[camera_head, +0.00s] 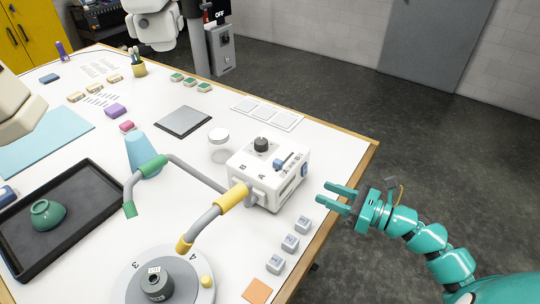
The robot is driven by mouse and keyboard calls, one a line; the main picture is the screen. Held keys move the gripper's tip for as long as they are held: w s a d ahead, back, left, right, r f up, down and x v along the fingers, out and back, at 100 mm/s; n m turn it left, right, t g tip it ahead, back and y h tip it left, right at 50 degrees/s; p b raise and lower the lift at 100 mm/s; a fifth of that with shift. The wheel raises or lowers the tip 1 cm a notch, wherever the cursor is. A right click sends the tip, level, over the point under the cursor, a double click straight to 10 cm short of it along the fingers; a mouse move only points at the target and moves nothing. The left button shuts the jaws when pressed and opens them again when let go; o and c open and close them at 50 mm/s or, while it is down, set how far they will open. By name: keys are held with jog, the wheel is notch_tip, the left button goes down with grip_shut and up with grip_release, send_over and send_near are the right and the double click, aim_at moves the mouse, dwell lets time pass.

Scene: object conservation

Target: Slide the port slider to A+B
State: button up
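The white port box (262,190) stands near the right edge of the table, with the letters A and B on its top. A dark round knob (261,144) is on its top. A small blue slider handle (279,164) sits on the top near the right side, beside small marks too small to read. A blue piece (304,169) is on the box's right side. I cannot tell which mark the slider is at. My teal gripper (323,193) is open and empty, right of the box and apart from it, with its fingers pointing left.
Grey pipes with a yellow sleeve (232,196) and a green sleeve (154,167) meet the box on its left. A round grey dial base (190,285) is in front. Several small grey cubes (290,242) lie below the gripper. A clear jar (219,142) stands behind the box.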

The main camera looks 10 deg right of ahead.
aim_at(282, 164)
jog(key=shift+n+t, duration=0.5)
jog(key=shift+n, duration=0.1)
jog(key=p+x, duration=0.2)
jog(key=x, duration=0.3)
jog(key=p+x, duration=0.2)
jog(key=x, duration=0.3)
jog(key=w+d+p+x, duration=0.1)
jog(key=x, duration=0.4)
jog(key=shift+w+a+r+p, duration=0.15)
jog(key=shift+w+r+p, duration=0.15)
jog(key=shift+p, duration=0.1)
jog(key=shift+w+a+f, duration=0.15)
jog(key=shift+w+a, duration=0.35)
jog(key=shift+a, duration=0.05)
jog(key=shift+c, duration=0.2)
grip_shut()
